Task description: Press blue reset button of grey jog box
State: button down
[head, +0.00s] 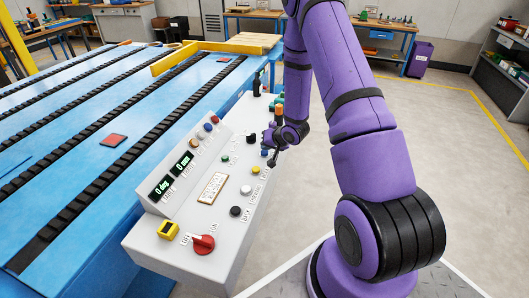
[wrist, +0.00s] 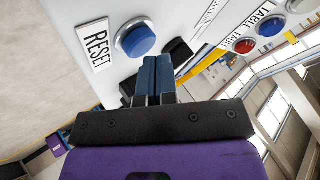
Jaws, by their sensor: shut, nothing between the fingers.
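The blue reset button (wrist: 137,40) is a round blue cap in a metal ring, with a RESET label (wrist: 97,46) beside it in the wrist view. It sits on the pale grey face of the jog box (head: 225,222), the long sloped box in the head view.
A white button (head: 246,190), a black button (head: 235,211), a yellow button (head: 264,153) and a red switch (head: 203,244) sit on the same box. Another blue button (head: 208,127) and a red one (head: 214,119) are on its raised panel. A blue slatted table (head: 80,215) lies left.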

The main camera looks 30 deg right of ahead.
jog(key=shift+r, duration=0.45)
jog(key=shift+r, duration=2.5)
jog(key=shift+r, duration=0.15)
jog(key=s+a+r+n+g+h, duration=0.1)
jog(key=s+a+r+h, duration=0.2)
jog(key=r, duration=1)
jog(key=s+a+r+n+g+h, duration=0.15)
jog(key=s+r, duration=0.45)
jog(key=r, duration=0.7)
jog(key=s+a+r+n, duration=0.1)
jog(key=s+a+r, duration=0.2)
jog(key=s, duration=0.5)
jog(key=s+a+r+n+g+y, duration=0.1)
jog(key=s+a+r, duration=0.3)
jog(key=s, duration=0.4)
jog(key=s+a+r+n+y, duration=0.1)
jog(key=s+a+r, duration=0.2)
jog(key=s, duration=0.6)
jog(key=shift+a+r+n, duration=0.25)
jog(key=shift+a+n, duration=0.1)
jog(key=shift+a, duration=0.35)
jog(key=shift+s, duration=0.1)
